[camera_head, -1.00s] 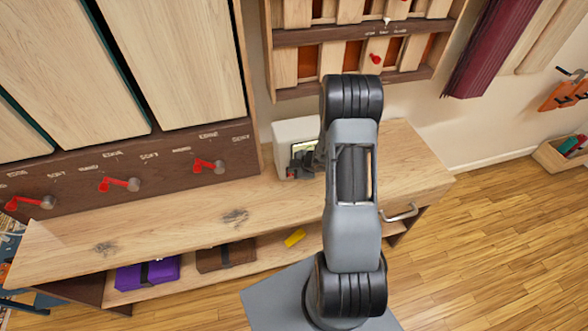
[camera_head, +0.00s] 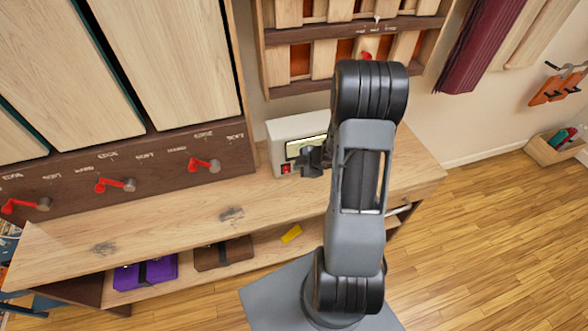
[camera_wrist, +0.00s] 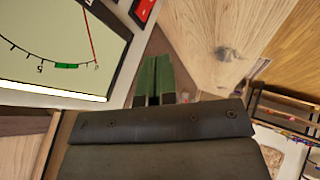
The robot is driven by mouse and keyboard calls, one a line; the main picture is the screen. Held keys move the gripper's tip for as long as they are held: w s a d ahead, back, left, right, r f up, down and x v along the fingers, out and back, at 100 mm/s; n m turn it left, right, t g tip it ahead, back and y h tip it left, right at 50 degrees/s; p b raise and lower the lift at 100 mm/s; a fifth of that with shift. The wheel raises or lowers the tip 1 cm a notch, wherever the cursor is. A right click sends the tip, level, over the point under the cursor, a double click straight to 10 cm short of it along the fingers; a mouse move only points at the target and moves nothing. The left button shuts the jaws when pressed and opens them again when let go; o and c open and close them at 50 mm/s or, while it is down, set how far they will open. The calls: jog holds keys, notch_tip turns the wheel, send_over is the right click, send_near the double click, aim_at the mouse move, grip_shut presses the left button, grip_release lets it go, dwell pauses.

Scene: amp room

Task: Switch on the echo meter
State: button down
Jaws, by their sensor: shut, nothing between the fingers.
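The echo meter is a pale box (camera_head: 285,131) on the wooden bench against the wall. Its dial (camera_head: 303,147) faces me, partly hidden by my gripper, with a red switch (camera_head: 286,169) low on the front left. In the wrist view the dial (camera_wrist: 50,45) is large, with a thin red needle, and the red switch (camera_wrist: 144,11) shows at the top edge. I cannot tell the switch's position. My gripper (camera_head: 311,168) is in front of the meter, just right of the switch. Its green fingers (camera_wrist: 155,62) are together and empty, apart from the switch in the wrist view.
The wooden bench (camera_head: 170,218) extends left, its top clear. A panel with red-handled levers (camera_head: 116,185) stands at the left. A slatted rack (camera_head: 345,35) hangs above. The lower shelf holds a purple case (camera_head: 146,273), a brown case (camera_head: 222,254) and a yellow block (camera_head: 291,234).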

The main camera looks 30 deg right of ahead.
jog(key=shift+w+r+p+v, duration=0.1)
jog(key=shift+w+p+v, duration=0.1)
jog(key=shift+v, duration=0.8)
jog(key=shift+w+r+p+v, duration=0.1)
jog(key=shift+w+p+v, duration=0.05)
jog(key=shift+v, duration=0.8)
jog(key=shift+d, duration=0.1)
jog(key=s+d+m+g+h, duration=0.1)
jog(key=s+d+m+h, duration=0.1)
jog(key=d+m+h, duration=0.45)
jog(key=s+r+m+g+h, duration=0.2)
jog(key=s+r+m+g, duration=0.15)
jog(key=r+m, duration=0.2)
jog(key=s+a+r+m+t+y, duration=0.1)
jog(key=s+a+r+y, duration=0.1)
jog(key=s+a+r, duration=0.2)
jog(key=s+a+r+m+t+y+b, duration=0.1)
jog(key=s+a+r+y, duration=0.2)
jog(key=a+r, duration=0.8)
jog(key=s+a, duration=0.1)
jog(key=a, duration=0.4)
jog(key=shift+s+a, duration=0.15)
jog(key=shift+s, duration=0.05)
